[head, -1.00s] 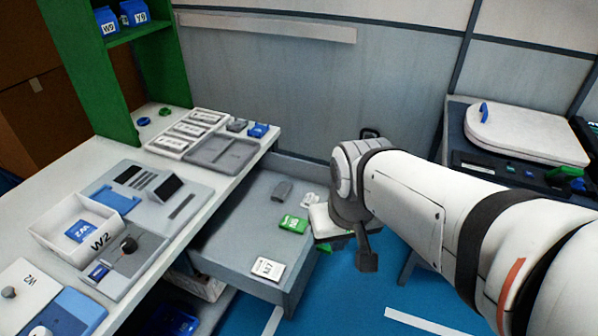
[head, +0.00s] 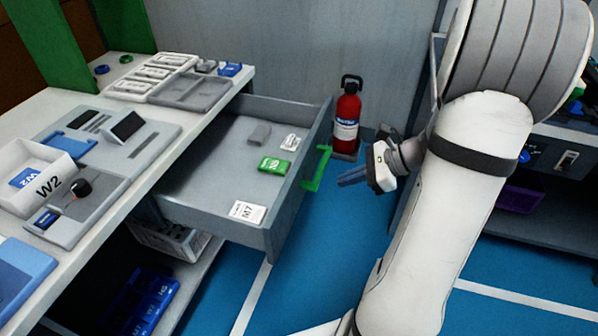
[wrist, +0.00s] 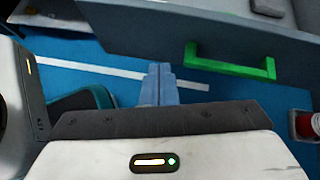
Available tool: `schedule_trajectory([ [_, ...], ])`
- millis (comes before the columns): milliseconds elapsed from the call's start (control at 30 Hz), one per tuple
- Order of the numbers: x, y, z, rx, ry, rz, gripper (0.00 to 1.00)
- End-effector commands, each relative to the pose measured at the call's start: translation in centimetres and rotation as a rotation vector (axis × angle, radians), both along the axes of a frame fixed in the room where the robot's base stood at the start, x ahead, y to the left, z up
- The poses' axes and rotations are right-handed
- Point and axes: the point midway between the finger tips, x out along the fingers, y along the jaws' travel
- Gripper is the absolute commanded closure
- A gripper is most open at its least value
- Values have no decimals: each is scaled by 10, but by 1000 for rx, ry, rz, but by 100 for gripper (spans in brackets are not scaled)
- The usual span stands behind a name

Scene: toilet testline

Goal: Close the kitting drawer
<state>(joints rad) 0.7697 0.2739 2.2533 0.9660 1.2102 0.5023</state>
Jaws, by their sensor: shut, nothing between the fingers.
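The kitting drawer (head: 215,213) is pulled out from under the white worktop in the head view. Its green handle (head: 317,168) is on the front panel facing my arm. In the wrist view the handle (wrist: 230,64) shows right of and beyond my fingers, on the grey drawer front (wrist: 150,32). My gripper (head: 340,181) is shut and empty, to the right of the handle in the head view and apart from it, with its fingers directed toward the drawer. The closed fingers also show in the wrist view (wrist: 160,70).
Inside the drawer lie a green box (head: 274,166), a white M7 card (head: 247,212), a grey item (head: 259,133) and a white item (head: 291,143). A red fire extinguisher (head: 346,120) stands behind the handle. Blue floor (head: 320,260) is clear before the drawer.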

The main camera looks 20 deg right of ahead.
Motion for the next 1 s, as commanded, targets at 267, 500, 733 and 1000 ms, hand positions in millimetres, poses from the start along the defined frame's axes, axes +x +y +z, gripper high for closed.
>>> schedule_trajectory([
  [267, 13, -38, -32, 156, 34, -219, 100],
  [500, 31, -11, -51, 157, 35, -215, 100],
  [733, 57, 24, -76, 155, 34, -214, 100],
  [1000, 80, 55, -79, 152, 31, -216, 100],
])
